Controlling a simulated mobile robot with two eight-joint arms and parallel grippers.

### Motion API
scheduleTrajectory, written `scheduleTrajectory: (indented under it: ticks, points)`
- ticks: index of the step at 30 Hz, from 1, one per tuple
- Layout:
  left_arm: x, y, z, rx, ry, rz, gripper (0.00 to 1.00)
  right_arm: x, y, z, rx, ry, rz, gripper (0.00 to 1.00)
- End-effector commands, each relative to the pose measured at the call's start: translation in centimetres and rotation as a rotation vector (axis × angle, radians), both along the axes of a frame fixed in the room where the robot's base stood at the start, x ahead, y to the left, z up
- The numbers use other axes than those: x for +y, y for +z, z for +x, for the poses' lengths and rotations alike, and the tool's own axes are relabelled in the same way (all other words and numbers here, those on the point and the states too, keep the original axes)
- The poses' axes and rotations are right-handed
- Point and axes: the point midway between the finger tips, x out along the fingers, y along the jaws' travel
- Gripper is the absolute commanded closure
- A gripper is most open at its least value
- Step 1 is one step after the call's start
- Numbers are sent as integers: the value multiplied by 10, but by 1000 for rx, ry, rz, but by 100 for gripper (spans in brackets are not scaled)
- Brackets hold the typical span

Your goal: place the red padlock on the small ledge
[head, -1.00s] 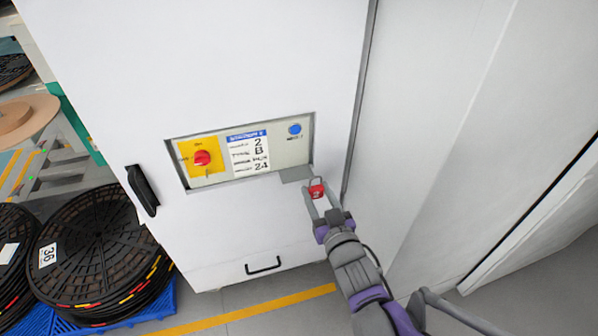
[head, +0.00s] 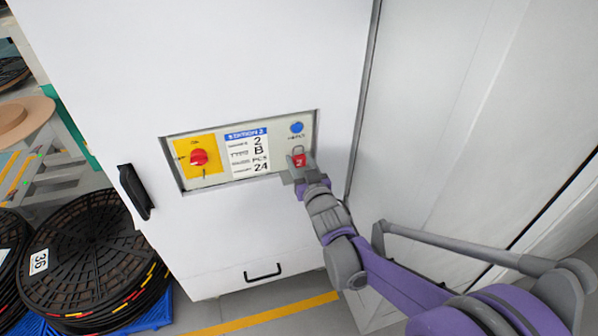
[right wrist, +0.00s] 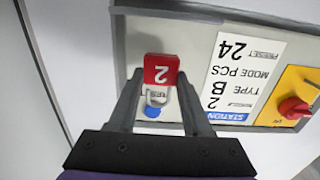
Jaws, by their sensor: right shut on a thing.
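The red padlock (head: 299,160), marked 2, is held upright with its grey shackle up, in front of the lower right of the recessed panel. It also shows in the right wrist view (right wrist: 161,69), upside down between the two fingers. My right gripper (head: 301,170) is shut on it. The small grey ledge (head: 288,178) juts out at the panel's lower right corner, partly hidden by my gripper. The padlock is at the ledge; I cannot tell whether it touches it. In the right wrist view part of the ledge (right wrist: 172,13) shows at the top. My left gripper is not in view.
The panel holds a red knob on a yellow plate (head: 198,158), a white label (head: 247,153) and a blue button (head: 296,127). A black handle (head: 135,191) is on the cabinet door. Black reels (head: 92,262) stand at the lower left.

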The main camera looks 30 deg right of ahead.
Motion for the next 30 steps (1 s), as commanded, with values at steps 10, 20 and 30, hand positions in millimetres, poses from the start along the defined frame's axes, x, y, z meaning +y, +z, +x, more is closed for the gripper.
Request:
scheduleTrajectory:
  ticks: [10, 20, 30]
  points:
    - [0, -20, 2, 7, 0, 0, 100, -1, -34, 4, 0, 0, 1, 100]
    - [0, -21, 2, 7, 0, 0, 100, -1, -37, 4, 0, 0, 1, 44]
    - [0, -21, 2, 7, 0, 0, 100, -1, -37, 4, 0, 0, 1, 21]
